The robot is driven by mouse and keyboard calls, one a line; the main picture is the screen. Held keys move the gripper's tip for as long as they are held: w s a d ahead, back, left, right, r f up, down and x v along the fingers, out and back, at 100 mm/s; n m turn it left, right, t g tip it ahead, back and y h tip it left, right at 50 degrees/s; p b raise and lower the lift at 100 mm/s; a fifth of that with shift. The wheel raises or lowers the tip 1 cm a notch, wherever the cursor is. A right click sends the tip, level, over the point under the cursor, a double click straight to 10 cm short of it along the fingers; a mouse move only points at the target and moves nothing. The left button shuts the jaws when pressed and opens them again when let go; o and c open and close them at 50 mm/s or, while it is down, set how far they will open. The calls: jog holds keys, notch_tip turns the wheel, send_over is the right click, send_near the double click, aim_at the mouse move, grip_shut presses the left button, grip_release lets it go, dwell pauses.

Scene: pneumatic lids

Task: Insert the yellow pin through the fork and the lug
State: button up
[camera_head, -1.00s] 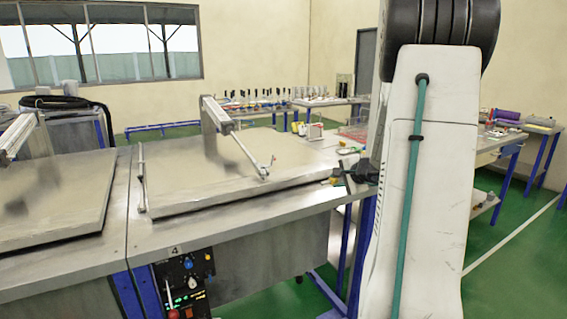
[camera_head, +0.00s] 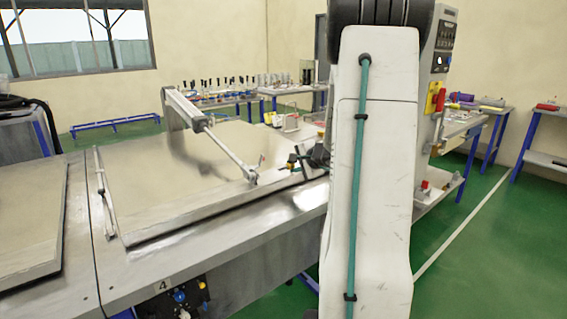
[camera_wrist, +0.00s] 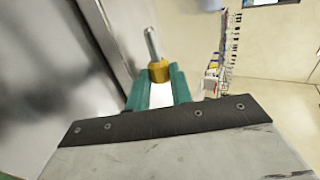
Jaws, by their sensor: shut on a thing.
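The yellow pin shows in the wrist view as a yellow head (camera_wrist: 158,71) with a bare metal shaft pointing away from me. My gripper (camera_wrist: 158,86) is shut on the yellow head with its green fingers. In the head view my gripper (camera_head: 292,163) is above the right part of the lid (camera_head: 160,205), a short way right of the fork (camera_head: 251,176) at the end of the cylinder rod (camera_head: 228,152). The pin is clear of the fork. The lug is too small to make out surely near the fork.
The cylinder body (camera_head: 186,108) slopes down over the lid. A slim rod (camera_head: 104,190) lies along the lid's left edge. A control panel (camera_head: 178,298) sits below the table front. Loaded benches (camera_head: 225,99) stand behind. Green floor is open on the right.

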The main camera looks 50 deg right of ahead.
aim_at(266, 183)
jog(key=shift+w+a, duration=0.1)
jog(key=shift+w, duration=0.5)
jog(key=shift+a, duration=0.1)
jog(key=shift+a+r, duration=0.1)
jog(key=shift+a, duration=0.1)
jog(key=shift+w+a, duration=0.2)
jog(key=shift+a, duration=0.7)
jog(key=shift+w+a, duration=0.2)
jog(key=shift+a, duration=0.65)
jog(key=shift+w+a, duration=0.2)
jog(key=shift+a, duration=0.7)
jog(key=shift+w+a, duration=0.2)
jog(key=shift+a, duration=0.55)
jog(key=shift+w+a, duration=0.15)
jog(key=shift+a, duration=0.65)
jog(key=shift+w+a, duration=0.2)
jog(key=shift+a, duration=0.55)
jog(key=o, duration=1)
jog(key=shift+s, duration=0.1)
